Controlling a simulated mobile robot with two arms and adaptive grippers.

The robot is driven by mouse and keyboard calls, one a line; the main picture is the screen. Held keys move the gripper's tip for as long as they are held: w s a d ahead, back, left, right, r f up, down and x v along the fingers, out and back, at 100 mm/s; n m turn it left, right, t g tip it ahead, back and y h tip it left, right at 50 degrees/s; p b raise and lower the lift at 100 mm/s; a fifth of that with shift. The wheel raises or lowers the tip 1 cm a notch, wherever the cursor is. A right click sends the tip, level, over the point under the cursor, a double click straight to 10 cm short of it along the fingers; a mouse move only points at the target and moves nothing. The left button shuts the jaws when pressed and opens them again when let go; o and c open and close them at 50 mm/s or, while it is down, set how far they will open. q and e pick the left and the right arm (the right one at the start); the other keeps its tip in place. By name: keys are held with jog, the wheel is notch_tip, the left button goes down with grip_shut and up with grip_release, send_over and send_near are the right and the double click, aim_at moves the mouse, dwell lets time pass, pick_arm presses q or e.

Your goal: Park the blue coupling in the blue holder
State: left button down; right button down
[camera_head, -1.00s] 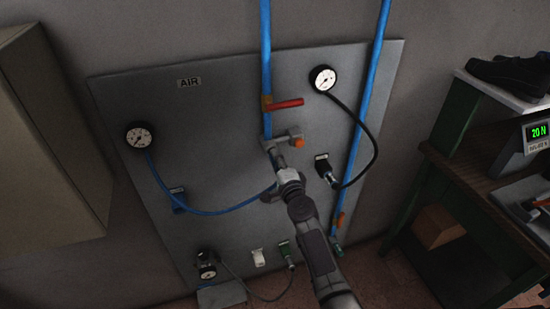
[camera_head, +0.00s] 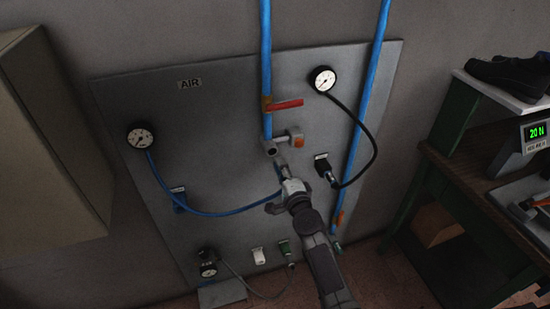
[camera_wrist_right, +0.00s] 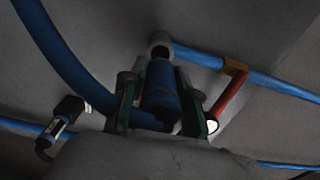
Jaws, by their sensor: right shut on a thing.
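The blue coupling (camera_wrist_right: 160,95) is held between the fingers of my right gripper (camera_wrist_right: 162,100) in the wrist view. My right gripper (camera_head: 288,187) is shut on it in front of the panel, below the grey outlet (camera_head: 270,149). The coupling's front end points at the outlet, which shows as a round grey end (camera_wrist_right: 160,47) in the wrist view; I cannot tell whether they touch. A blue hose (camera_head: 222,212) runs from the coupling to the left gauge. The blue holder (camera_head: 178,198) is on the panel left of my gripper, partly behind the hose. My left gripper is not in view.
The red valve handle (camera_head: 286,105) and an orange part (camera_head: 298,141) are near the outlet. A black coupling (camera_head: 325,172) with a black hose is at right. White (camera_head: 258,256) and green (camera_head: 284,246) holders are low on the panel. A workbench (camera_head: 455,185) stands at right.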

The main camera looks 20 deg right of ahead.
jog(key=shift+s+r, duration=0.1)
jog(key=shift+s, duration=0.4)
jog(key=shift+s, duration=0.15)
